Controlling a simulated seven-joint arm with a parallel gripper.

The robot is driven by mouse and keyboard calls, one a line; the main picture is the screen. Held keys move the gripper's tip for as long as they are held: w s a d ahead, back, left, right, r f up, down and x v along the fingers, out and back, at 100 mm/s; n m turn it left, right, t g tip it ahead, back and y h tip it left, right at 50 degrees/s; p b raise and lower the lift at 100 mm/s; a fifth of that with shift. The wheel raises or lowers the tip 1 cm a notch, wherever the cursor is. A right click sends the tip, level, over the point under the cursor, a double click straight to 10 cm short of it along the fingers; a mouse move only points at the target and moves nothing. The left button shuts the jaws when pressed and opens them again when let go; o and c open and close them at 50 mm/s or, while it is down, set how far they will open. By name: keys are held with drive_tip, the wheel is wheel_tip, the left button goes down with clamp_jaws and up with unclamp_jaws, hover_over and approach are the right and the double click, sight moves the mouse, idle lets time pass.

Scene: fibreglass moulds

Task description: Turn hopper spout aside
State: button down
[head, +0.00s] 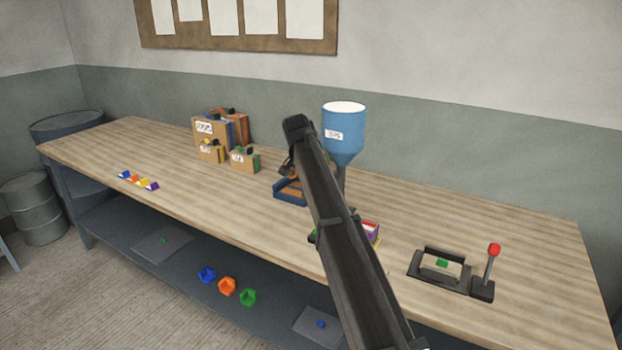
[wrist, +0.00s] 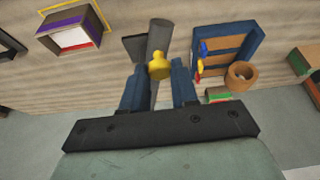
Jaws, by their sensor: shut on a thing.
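The blue hopper (head: 343,130), with a white label and a white top opening, stands at the back of the bench. Its lower part is hidden behind my arm in the head view. In the wrist view, a grey spout tube (wrist: 158,38) carries a yellow knob (wrist: 160,66). My gripper (wrist: 160,74) has its two blue fingers on either side of the yellow knob and is shut on it. The fingers are hidden in the head view.
A blue tray (wrist: 225,30) with a brown inside lies beside the spout. A box with purple and red edges (wrist: 75,38) is on the other side. A lever press (head: 442,265) stands at right. Cartons (head: 212,133) stand left of the hopper. The bench's left part is mostly clear.

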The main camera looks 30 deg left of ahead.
drive_tip(key=shift+a, duration=0.15)
drive_tip(key=c, duration=0.9)
unclamp_jaws()
drive_tip(key=shift+o, duration=0.2)
drive_tip(key=v, duration=1.3)
drive_tip(key=shift+s+r, duration=0.15)
drive_tip(key=shift+r, duration=0.2)
